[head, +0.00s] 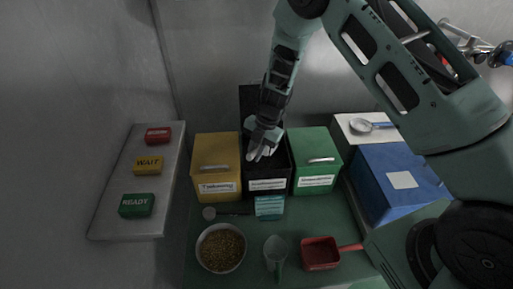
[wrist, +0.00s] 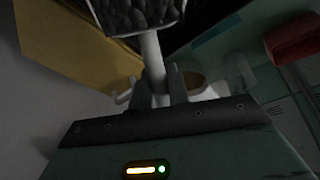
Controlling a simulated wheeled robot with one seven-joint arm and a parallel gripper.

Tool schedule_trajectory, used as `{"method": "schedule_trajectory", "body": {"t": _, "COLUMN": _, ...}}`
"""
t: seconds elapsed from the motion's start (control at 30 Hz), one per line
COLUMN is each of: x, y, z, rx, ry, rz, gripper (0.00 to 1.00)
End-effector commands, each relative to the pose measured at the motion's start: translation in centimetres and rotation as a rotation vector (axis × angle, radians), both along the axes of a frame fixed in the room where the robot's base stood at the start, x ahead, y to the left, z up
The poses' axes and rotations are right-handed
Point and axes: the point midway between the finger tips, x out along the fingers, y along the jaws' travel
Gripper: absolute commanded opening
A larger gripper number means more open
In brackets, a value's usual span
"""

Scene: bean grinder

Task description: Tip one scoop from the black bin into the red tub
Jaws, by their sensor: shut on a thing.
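The black bin (head: 268,187) stands between the yellow and green bins with its lid (head: 249,100) raised at the back. My gripper (head: 260,148) is over the bin's mouth, pointing down. In the wrist view my gripper (wrist: 160,88) is shut on the pale handle of a scoop (wrist: 152,50). The scoop's bowl, at the top edge of that view, is filled with dark beans (wrist: 138,14). The scoop's depth in the bin is hard to tell. The red tub (head: 320,252), square with a side handle, sits at front right; a red shape (wrist: 291,40) shows in the wrist view.
The yellow bin (head: 217,177) and green bin (head: 314,171) flank closely, lids shut. A blue bin (head: 401,178) stands right. A bowl of brown beans (head: 221,248), a clear cup (head: 275,250) and a teal block (head: 269,207) stand in front. A button panel (head: 147,180) is at left.

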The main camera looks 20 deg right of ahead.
Motion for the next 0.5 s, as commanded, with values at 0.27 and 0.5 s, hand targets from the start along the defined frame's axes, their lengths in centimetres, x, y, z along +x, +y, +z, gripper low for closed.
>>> {"method": "schedule_trajectory", "body": {"t": 0.27, "x": -1.5, "y": 0.9, "z": 1.8, "rx": -0.1, "ry": -0.103, "rz": 0.0, "gripper": 0.0}}
{"method": "schedule_trajectory", "body": {"t": 0.5, "x": -3.2, "y": 1.5, "z": 2.8, "rx": -0.131, "ry": -0.135, "rz": 0.001, "gripper": 0.0}}
